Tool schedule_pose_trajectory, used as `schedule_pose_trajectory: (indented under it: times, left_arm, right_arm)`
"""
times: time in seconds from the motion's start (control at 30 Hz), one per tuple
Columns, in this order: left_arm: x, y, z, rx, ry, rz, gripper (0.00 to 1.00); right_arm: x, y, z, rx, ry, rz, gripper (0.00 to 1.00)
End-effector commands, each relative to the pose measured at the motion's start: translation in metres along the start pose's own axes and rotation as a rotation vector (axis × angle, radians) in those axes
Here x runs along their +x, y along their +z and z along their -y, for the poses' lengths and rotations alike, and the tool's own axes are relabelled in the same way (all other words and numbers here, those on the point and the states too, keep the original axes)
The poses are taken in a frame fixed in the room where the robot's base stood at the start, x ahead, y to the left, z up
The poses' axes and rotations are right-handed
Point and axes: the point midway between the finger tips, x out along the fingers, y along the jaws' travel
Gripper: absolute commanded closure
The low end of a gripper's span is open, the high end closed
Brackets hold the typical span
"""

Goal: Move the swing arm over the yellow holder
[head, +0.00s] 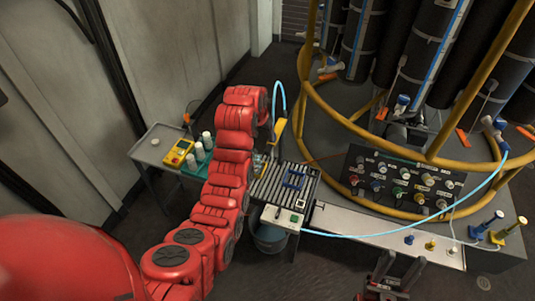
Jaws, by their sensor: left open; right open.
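A yellow upright piece (279,130) with a blue hose looping above it stands at the back of the roller table; it looks like the swing arm, but I cannot be sure. On the bench at right, a small yellow holder (430,245) stands between a blue and a white one. My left arm reaches up and bends over near the yellow upright. My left gripper (261,158) is mostly hidden beside the arm's far end; it is open, and I cannot tell whether it touches anything. My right gripper (399,268) is open and empty at the bottom, before the bench.
A knob panel (402,186) stands behind the bench (350,222). A grey side table (152,148) holds white bottles and a yellow device. Yellow rails (335,112) ring the black cylinders. Blue-and-yellow stands (488,224) are at far right.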

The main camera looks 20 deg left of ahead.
Motion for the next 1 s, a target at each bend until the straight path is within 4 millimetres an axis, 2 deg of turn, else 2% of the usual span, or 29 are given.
schedule_pose_trajectory:
  times: [0.03, 0.1, 0.3, 0.6, 1.0]
  left_arm:
    - [0.005, -0.001, 0.000, 0.000, 0.001, 0.007, 0.43]
    - [0.019, 0.000, -0.001, 0.000, 0.002, 0.008, 0.43]
    - [0.052, -0.001, -0.001, 0.001, 0.001, 0.003, 0.43]
    - [0.088, 0.000, -0.001, 0.002, 0.001, 0.005, 0.43]
    - [0.109, -0.001, -0.001, 0.001, 0.001, 0.000, 0.43]
  right_arm:
    - [0.013, -0.002, -0.001, 0.000, 0.000, -0.001, 0.50]
    - [0.020, -0.004, -0.001, 0.000, 0.000, -0.002, 0.50]
    - [0.032, -0.006, -0.002, 0.000, 0.000, -0.001, 0.50]
    - [0.042, -0.007, -0.002, 0.000, 0.000, -0.001, 0.50]
    - [0.046, -0.008, -0.002, 0.000, 0.000, -0.002, 0.50]
